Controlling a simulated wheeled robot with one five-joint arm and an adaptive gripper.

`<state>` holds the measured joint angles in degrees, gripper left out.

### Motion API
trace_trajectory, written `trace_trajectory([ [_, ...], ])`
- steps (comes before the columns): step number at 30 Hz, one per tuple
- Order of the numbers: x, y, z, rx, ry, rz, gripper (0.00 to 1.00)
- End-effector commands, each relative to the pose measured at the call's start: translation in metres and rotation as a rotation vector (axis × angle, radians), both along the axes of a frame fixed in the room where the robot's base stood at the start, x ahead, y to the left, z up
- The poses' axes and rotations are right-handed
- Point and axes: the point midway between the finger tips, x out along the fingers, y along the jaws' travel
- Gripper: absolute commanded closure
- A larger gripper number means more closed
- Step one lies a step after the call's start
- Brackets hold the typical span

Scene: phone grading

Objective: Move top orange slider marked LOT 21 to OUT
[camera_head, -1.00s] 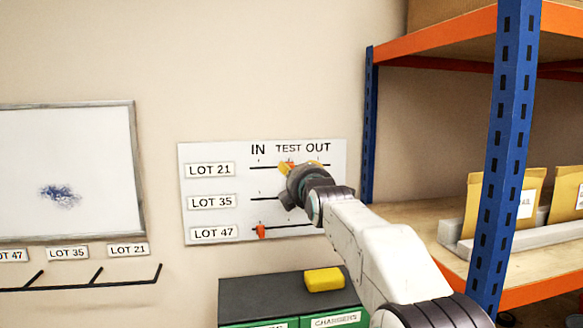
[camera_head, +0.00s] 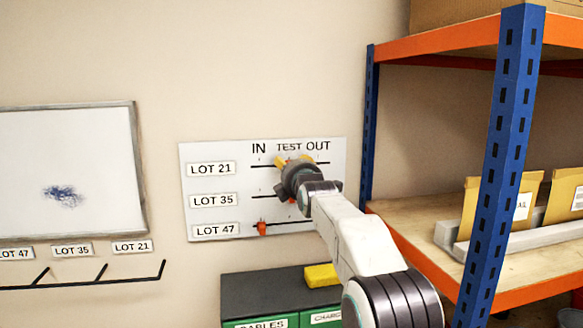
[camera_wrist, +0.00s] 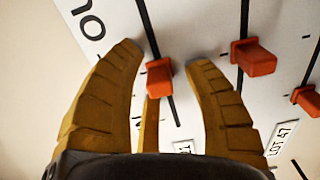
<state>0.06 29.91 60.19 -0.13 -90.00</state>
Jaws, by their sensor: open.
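The white board (camera_head: 225,215) on the wall has three horizontal slots labelled LOT 21, LOT 35 and LOT 47 under IN, TEST and OUT. In the wrist view, the orange LOT 21 slider (camera_wrist: 160,78) sits between the spread yellow fingers of my gripper (camera_wrist: 164,55). A gap shows on both sides of it. In the head view my gripper (camera_head: 293,160) is at the top slot below TEST and mostly hides this slider. The LOT 35 slider (camera_wrist: 254,58) is just right of the right finger in the wrist view. The LOT 47 slider (camera_head: 262,228) stands near IN.
A blue and orange shelf (camera_head: 515,130) with envelopes stands close on the right. A dark cabinet (camera_head: 250,290) with a yellow object (camera_head: 320,275) on top is below the board. A whiteboard (camera_head: 65,180) and a hook rail hang at left.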

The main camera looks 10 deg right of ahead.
Motion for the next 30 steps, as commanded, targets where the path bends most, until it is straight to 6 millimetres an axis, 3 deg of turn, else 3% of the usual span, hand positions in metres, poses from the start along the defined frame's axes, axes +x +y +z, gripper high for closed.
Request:
trace_trajectory([
  [17, -0.0002, 0.0, 0.0, 0.0, 0.0, 0.0, 0.99],
  [30, -0.0003, -0.0002, 0.0003, 0.0, -0.001, 0.0, 1.0],
])
